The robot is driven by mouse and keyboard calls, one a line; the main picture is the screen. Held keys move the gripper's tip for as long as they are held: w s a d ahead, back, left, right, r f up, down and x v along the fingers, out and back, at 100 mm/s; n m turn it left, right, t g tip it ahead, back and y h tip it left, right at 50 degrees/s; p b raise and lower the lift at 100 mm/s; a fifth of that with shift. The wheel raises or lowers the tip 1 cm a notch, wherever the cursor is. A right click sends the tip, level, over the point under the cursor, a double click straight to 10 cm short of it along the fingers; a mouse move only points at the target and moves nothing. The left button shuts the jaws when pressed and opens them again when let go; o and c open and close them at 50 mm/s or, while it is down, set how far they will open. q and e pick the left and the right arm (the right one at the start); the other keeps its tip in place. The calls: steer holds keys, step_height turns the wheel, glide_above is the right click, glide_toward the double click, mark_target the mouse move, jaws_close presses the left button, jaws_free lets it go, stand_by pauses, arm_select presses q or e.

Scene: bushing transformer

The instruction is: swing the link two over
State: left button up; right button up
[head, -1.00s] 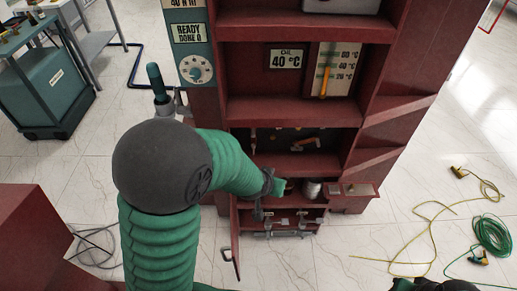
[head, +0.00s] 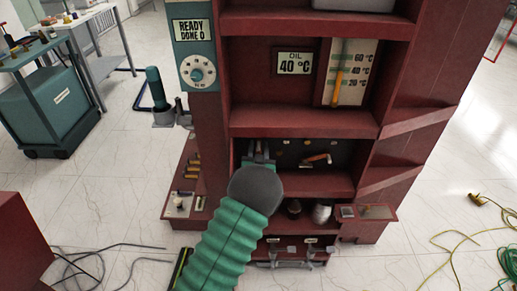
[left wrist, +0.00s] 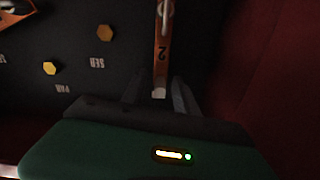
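The link marked 2 (left wrist: 162,50) is a narrow orange bar with a pale end, hanging toward my left gripper in the left wrist view. My left gripper (left wrist: 159,95) has its fingers apart, one on each side of the link's lower end; I cannot tell whether they touch it. In the head view my left gripper (head: 259,158) reaches into the dark compartment under the oil display, and the arm hides part of it. Another orange link (head: 317,160) lies slanted to its right and shows at the top left of the left wrist view (left wrist: 14,12). My right gripper is not in view.
Yellow hex studs (left wrist: 50,68) and upside-down lettering are on the dark panel. A red compartment wall (left wrist: 275,80) is close at right. A shelf with a dark pot and a pale cup (head: 321,213) sits below. Cables (head: 470,240) lie on the floor.

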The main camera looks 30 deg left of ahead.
arm_select(q)
steer(key=shift+c, duration=0.4)
jaws_close()
steer(key=shift+a+f, duration=0.1)
stand_by(0.9)
